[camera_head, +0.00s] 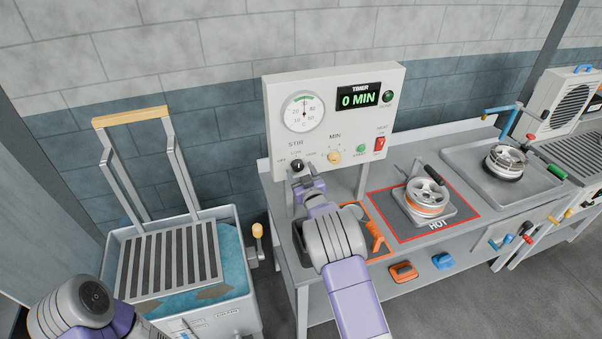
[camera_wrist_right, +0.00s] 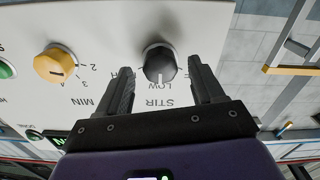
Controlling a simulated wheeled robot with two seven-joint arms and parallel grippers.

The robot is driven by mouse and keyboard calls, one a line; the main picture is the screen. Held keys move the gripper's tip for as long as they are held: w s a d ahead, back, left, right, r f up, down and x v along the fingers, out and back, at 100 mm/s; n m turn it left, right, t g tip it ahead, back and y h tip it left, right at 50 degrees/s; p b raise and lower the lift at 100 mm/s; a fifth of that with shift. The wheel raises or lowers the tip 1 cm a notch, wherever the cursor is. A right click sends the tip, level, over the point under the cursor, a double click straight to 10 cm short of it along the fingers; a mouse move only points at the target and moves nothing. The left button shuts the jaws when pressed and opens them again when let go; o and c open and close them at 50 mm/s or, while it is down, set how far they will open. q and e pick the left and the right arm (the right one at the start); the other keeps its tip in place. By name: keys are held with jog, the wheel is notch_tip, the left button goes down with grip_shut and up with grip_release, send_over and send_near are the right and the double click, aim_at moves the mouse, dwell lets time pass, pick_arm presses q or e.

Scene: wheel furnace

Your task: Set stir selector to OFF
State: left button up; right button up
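The stir selector is a dark round knob (camera_head: 298,165) under the word STIR, at the lower left of the white control panel (camera_head: 330,83). In the right wrist view, which shows the panel upside down, the knob (camera_wrist_right: 160,63) has its white mark pointing to LOW. My right gripper (camera_wrist_right: 163,78) is open, with one finger on each side of the knob and visible gaps between. In the head view my right gripper (camera_head: 305,185) is just below the knob, partly hidden by my arm. My left arm enters at the lower left; its gripper cannot be seen.
A yellow MIN knob (camera_head: 334,157), green button (camera_head: 361,149) and red switch (camera_head: 380,143) sit right of the selector. The timer display (camera_head: 358,99) reads 0 MIN. A red-outlined HOT area (camera_head: 460,215) holds a wheel mould. A blue-filled tub (camera_head: 235,255) stands left.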

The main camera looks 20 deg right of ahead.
jog(key=c, duration=0.9)
jog(key=shift+f+n+b, duration=0.1)
jog(key=shift+n+b, duration=0.2)
jog(key=shift+b, duration=0.3)
jog(key=n+b, duration=1)
jog(key=b, duration=0.5)
jog(key=shift+n+b, duration=1.1)
jog(key=shift+n, duration=0.2)
jog(key=shift+r, duration=0.2)
jog(key=o, duration=1)
